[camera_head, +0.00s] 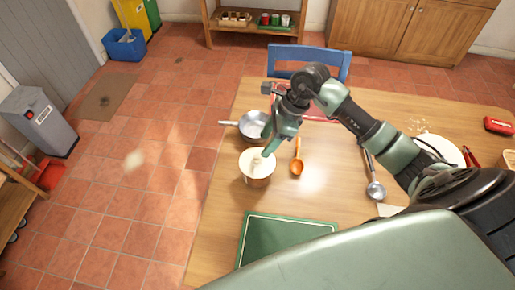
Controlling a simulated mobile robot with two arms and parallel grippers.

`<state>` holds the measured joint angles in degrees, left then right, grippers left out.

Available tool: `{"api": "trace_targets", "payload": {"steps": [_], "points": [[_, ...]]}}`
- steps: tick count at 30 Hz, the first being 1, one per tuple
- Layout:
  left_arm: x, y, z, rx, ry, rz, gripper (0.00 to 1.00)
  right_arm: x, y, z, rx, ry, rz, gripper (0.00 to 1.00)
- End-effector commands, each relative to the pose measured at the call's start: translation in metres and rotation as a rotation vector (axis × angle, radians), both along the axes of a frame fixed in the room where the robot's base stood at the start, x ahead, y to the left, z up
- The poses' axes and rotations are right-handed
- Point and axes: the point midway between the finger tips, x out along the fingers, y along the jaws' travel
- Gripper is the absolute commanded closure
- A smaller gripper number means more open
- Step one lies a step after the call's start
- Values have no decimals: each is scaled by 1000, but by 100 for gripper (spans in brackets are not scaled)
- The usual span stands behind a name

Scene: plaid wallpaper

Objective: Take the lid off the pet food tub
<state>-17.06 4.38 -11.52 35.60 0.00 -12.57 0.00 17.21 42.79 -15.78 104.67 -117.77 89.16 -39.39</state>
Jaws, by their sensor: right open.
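A small round tub (257,178) with a white top and a tan side stands upright near the left edge of the wooden table. I take it for the pet food tub. Whether the pale top is a lid or an open mouth is too small to tell. My right gripper (262,153) comes down from above, with its fingertips at the tub's top; I cannot tell if they touch it. It is open, and no held thing shows. My left gripper is not in view.
A grey pan (253,124) sits just behind the tub, and an orange spoon (297,160) lies to its right. A green board (285,240) lies in front. A metal ladle (375,188) and a white plate (440,146) are farther right. A blue chair (310,54) stands behind the table (225,215).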

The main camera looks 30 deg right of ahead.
Motion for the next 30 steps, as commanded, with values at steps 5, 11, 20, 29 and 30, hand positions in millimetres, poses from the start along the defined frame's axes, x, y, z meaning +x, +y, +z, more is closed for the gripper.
{"api": "trace_targets", "payload": {"steps": [5, 11, 20, 29, 30], "points": [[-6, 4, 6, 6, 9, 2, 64, 2, 5, -14, -3, 1, 2, 48], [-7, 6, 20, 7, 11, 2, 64, 4, 11, -35, -1, 4, 1, 48], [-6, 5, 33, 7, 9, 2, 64, 10, 19, -72, -3, 0, 1, 48], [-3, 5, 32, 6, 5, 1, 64, 10, 19, -73, -5, -2, 3, 67], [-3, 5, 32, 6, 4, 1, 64, 10, 19, -73, -5, -2, 3, 79]]}}
